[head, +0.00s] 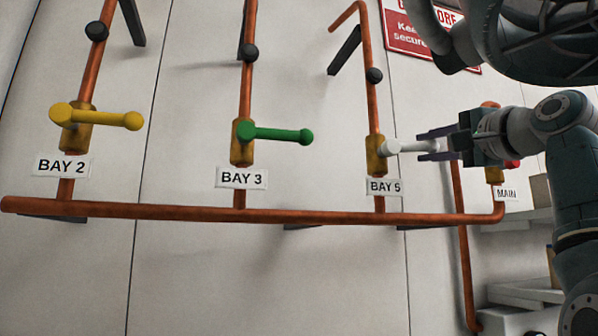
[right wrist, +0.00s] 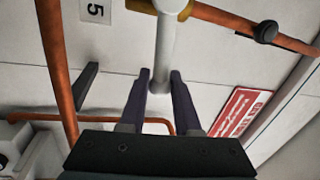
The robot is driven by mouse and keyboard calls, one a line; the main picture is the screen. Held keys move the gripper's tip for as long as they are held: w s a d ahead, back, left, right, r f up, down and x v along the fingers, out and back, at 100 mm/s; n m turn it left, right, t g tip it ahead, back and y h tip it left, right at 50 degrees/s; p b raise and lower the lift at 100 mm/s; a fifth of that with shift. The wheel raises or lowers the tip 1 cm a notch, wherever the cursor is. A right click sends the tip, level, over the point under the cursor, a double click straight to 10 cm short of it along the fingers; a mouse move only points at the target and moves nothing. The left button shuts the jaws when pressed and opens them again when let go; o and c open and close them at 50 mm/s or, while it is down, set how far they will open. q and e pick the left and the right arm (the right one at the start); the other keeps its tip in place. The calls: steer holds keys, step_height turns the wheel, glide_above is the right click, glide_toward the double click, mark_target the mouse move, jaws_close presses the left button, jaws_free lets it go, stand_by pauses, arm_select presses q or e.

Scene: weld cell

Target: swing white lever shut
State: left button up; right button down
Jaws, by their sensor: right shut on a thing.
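The white lever (head: 405,147) sits on the brass valve body (head: 376,155) above the BAY 5 label (head: 384,187). It points right, about level and across the upright copper pipe. My right gripper (head: 422,146) is shut on the lever, one finger above it and one below. In the right wrist view, the white lever (right wrist: 166,45) runs between the two dark fingers of the right gripper (right wrist: 160,80). The lever's outer end is partly hidden by the gripper. My left gripper is not in view.
A yellow lever (head: 105,117) at BAY 2 and a green lever (head: 275,133) at BAY 3 also point right. A red handle (head: 513,164) near MAIN is mostly hidden behind my right gripper. A copper pipe (head: 300,216) runs below the valves. Shelves (head: 522,292) stand at lower right.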

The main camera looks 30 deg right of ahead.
steer(key=shift+f+m+h, duration=0.3)
steer(key=shift+f+m, duration=0.35)
steer(key=shift+m, duration=0.25)
steer(key=shift+b, duration=0.3)
steer(key=c, duration=0.8)
jaws_free()
